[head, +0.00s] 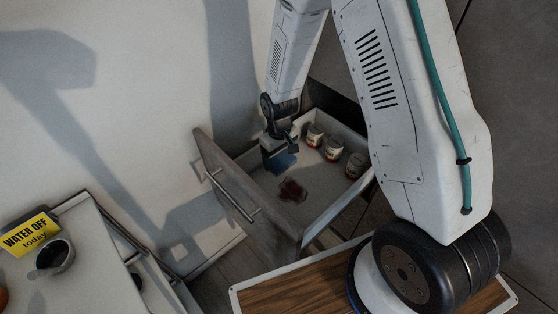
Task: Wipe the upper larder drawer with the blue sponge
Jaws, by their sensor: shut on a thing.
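The larder drawer (325,200) is pulled open below my arm, with its grey front and long bar handle (231,196) facing left. My gripper (277,153) is inside the drawer near its left rear side, pointing down. It is shut on the blue sponge (284,162), which is low over or on the drawer floor; I cannot tell whether it touches. A dark red stain (292,190) lies on the drawer floor, just in front of the sponge and apart from it.
Several jars (333,149) stand in a row along the drawer's right side. At lower left, a yellow "WATER OFF today" sign (28,235) and a grey pitcher (55,257) stand on a white surface. A second, slightly open drawer (153,270) shows below that surface.

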